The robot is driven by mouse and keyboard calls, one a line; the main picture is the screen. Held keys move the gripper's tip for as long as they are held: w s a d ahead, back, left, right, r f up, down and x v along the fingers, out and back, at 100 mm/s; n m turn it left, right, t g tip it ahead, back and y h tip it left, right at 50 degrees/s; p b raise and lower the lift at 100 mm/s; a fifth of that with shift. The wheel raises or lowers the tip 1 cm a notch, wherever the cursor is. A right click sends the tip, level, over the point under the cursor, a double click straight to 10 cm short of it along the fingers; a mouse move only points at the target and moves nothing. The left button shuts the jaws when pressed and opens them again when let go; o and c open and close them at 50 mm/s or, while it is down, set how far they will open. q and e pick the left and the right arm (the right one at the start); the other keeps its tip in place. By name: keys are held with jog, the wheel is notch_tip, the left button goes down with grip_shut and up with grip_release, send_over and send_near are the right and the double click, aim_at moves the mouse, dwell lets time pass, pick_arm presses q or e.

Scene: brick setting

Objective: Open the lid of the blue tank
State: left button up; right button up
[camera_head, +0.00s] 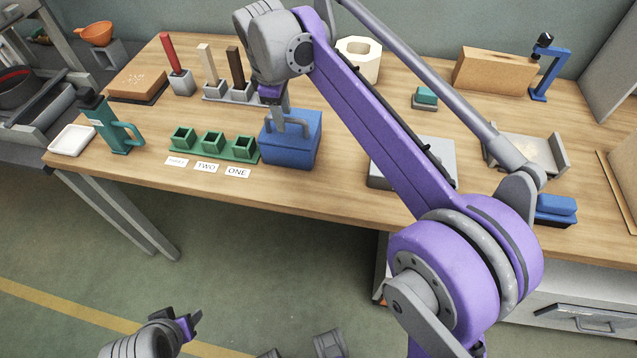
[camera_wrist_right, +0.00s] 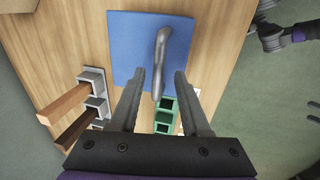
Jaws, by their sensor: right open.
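The blue tank (camera_head: 290,150) stands near the front edge of the wooden table, its lid lying flat and closed on top. A grey curved handle (camera_wrist_right: 163,50) rises from the blue lid (camera_wrist_right: 130,40) in the right wrist view. My right gripper (camera_head: 279,108) points down over the lid, at the handle. In the right wrist view its open fingers (camera_wrist_right: 160,78) lie on either side of the handle's near end; contact is not visible. My left gripper (camera_head: 192,322) is low over the floor, away from the table; its jaw opening is unclear.
Green square cups (camera_head: 213,145) stand just left of the tank, with number labels in front. Blocks with upright red, cream and dark bars (camera_head: 180,80) stand behind them. A green pitcher (camera_head: 112,130) is further left. My right arm crosses the table's right side.

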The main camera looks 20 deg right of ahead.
jog(key=p+v, duration=0.3)
jog(key=v, duration=0.8)
jog(key=s+d+f+m+t+y+b, duration=0.1)
jog(key=s+d+f+m, duration=0.2)
jog(key=s+f, duration=0.9)
jog(key=f+m, duration=0.1)
jog(key=m, duration=0.2)
jog(key=shift+s+d+m+t, duration=0.15)
jog(key=shift+s+m+t, duration=0.15)
